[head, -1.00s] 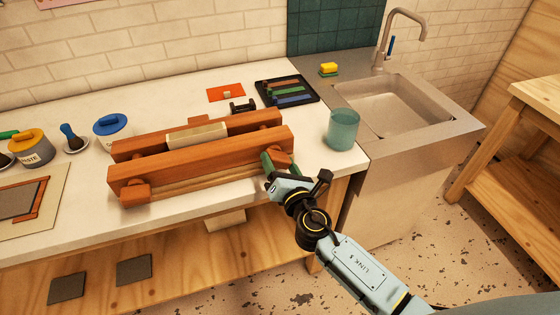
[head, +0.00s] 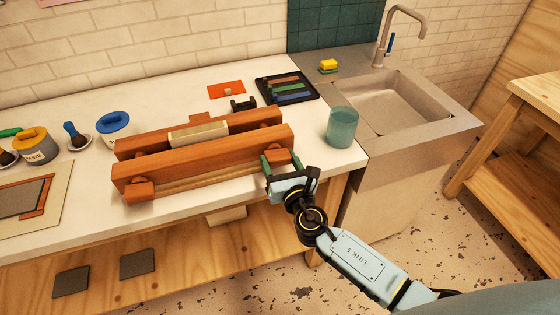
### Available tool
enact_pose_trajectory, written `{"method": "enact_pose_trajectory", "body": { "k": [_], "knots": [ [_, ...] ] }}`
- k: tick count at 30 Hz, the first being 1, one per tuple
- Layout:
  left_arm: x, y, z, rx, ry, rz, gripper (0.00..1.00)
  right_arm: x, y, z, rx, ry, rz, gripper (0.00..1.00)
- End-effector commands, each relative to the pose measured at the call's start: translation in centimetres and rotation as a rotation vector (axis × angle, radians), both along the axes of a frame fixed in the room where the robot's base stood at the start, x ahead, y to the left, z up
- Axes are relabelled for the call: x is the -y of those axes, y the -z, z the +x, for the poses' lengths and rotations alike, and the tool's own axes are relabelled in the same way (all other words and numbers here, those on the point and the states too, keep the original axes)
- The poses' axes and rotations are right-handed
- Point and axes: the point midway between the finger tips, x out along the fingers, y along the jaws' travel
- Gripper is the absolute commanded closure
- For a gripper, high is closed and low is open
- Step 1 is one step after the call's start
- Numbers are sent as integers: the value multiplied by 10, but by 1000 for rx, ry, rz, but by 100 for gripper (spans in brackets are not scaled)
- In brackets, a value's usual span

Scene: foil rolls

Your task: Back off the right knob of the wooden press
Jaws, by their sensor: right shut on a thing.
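The wooden press (head: 205,157) lies on the white counter, with two long reddish-brown beams and a pale block (head: 198,135) between them. Its left knob (head: 140,189) sticks out of the near beam at the left and is free. Its right knob (head: 278,156) is at the right end of the near beam. My right gripper (head: 281,165) is shut on the right knob, with one green-padded finger at its left and the other at its right. The fingers partly hide the knob's near side. My left gripper is not in view.
A teal glass (head: 342,127) stands on the counter close to the right of the press. A black tray (head: 312,96) of coloured bars and an orange card (head: 227,90) lie behind. The sink (head: 400,105) is at right; jars, including a yellow-lidded one (head: 36,145), stand at left.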

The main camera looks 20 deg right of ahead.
Motion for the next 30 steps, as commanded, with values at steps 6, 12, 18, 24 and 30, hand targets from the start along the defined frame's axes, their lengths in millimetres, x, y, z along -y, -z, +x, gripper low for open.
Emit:
{"method": "enact_pose_trajectory", "body": {
  "k": [6, 12, 18, 24, 30],
  "knots": [
    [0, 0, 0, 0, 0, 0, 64, 4, -5, 4, 11, 8, 0, 62],
    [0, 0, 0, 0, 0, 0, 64, 3, -4, 3, 7, 6, 0, 18],
    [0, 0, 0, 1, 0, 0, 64, 1, -2, 2, 4, 4, 1, 18],
    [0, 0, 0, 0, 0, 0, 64, 2, 0, -9, 2, 2, 1, 18],
    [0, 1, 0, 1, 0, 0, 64, 4, 0, -49, 1, 1, 1, 18]
  ]
}}
